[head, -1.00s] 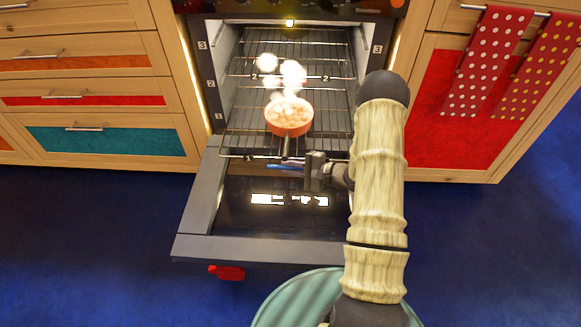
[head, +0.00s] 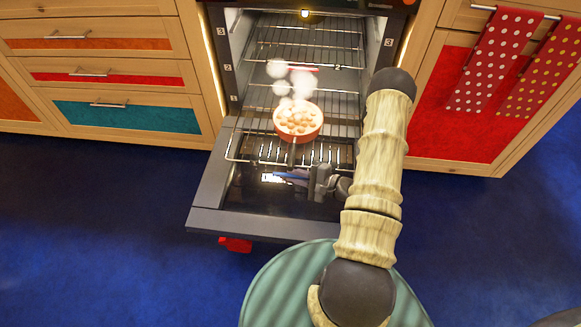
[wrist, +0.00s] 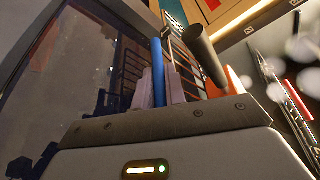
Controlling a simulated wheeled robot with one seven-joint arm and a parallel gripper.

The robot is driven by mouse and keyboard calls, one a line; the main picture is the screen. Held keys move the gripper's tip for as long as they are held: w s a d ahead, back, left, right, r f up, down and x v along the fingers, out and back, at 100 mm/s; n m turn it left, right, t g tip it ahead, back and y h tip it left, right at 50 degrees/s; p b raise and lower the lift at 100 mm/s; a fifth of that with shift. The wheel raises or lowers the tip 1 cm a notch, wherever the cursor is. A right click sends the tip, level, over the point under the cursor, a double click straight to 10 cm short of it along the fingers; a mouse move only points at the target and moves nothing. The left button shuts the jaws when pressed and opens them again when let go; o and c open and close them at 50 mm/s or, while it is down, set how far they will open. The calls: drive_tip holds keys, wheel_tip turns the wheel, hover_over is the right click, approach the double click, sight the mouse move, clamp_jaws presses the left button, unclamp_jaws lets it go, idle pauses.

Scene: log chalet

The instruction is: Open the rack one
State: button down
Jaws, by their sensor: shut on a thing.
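The oven (head: 238,60) stands with its door (head: 210,190) folded down. Its low wire rack, rack one (head: 240,143), sticks out over the door. An orange-red pan (head: 298,138) with round pieces of food in it sits on this rack, its dark handle towards me. My gripper (head: 306,178) is at the rack's front edge, just right of the pan handle. In the wrist view my gripper (wrist: 162,88) is shut on a thin bluish bar (wrist: 157,70), which seems to be the rack's front bar. The pan handle (wrist: 205,57) is close beside the fingers, apart from them.
Higher racks (head: 300,38) stay inside the oven. White steam (head: 300,80) rises from the pan. Drawers (head: 125,115) are at the left; a red cupboard (head: 440,120) with dotted towels (head: 495,60) is at the right. The blue floor (head: 100,220) is clear at the left.

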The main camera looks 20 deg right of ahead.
drive_tip(key=shift+d, duration=0.1)
drive_tip(key=c, duration=1.5)
unclamp_jaws()
drive_tip(key=shift+o, duration=0.2)
drive_tip(key=p+v, duration=0.6)
drive_tip(key=v, duration=1)
drive_tip(key=shift+s+r, duration=0.1)
drive_tip(key=shift+s, duration=0.05)
drive_tip(key=shift+s+d, duration=0.35)
drive_tip(key=shift+d, duration=0.05)
